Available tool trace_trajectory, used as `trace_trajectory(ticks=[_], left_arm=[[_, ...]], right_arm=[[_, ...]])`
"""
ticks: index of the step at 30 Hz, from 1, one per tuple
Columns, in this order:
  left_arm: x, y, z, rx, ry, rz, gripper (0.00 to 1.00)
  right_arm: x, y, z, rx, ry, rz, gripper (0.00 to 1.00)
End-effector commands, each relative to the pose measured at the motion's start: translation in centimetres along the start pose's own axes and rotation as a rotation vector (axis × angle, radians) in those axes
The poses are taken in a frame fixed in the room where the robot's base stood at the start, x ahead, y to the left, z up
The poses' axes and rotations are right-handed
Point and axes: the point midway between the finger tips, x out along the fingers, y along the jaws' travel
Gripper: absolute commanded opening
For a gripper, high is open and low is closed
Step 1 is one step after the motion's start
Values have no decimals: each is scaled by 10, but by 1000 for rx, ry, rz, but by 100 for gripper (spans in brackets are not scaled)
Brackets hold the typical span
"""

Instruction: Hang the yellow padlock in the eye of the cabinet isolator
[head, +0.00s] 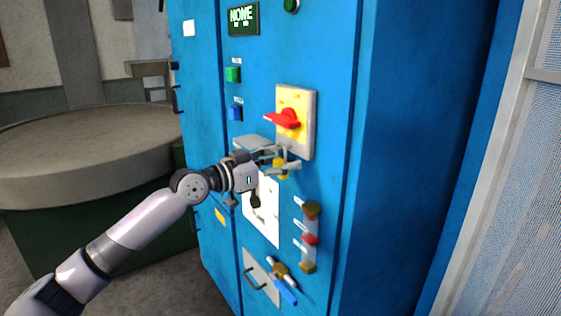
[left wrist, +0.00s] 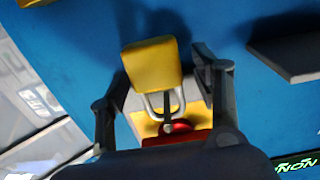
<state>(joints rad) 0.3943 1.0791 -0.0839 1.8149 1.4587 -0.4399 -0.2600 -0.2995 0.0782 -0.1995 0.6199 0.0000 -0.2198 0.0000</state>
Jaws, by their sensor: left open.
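The cabinet isolator (head: 306,96) is a yellow plate on a grey box with a red handle (head: 287,119), on the blue cabinet front. The yellow padlock (head: 281,173) is just below it, partly hidden by my left gripper (head: 279,160). In the left wrist view the padlock body (left wrist: 152,66) is between my open fingers (left wrist: 165,78), with gaps on both sides. Its grey shackle (left wrist: 151,104) points toward the isolator and appears to loop around a dark grey piece by the red handle (left wrist: 182,126). Whether the shackle is closed is unclear. My right gripper is out of view.
A small grey shelf (head: 252,142) juts out left of the isolator. Below are a white sheet (head: 262,219), a column of coloured items (head: 311,239) and a handled plate (head: 262,280). A round grey table (head: 90,150) stands left; a mesh panel (head: 510,210) stands right.

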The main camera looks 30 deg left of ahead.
Motion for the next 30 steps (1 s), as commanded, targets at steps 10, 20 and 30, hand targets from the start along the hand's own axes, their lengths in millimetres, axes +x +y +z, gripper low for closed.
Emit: trace_trajectory(ticks=[10, 20, 30], left_arm=[[-20, -1, 2, 0, -3, -3, 58], [-55, 0, 2, -3, -3, 0, 58], [-97, 0, 1, -5, 2, 0, 58]], right_arm=[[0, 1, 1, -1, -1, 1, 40], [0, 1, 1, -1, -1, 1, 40], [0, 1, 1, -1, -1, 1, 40]])
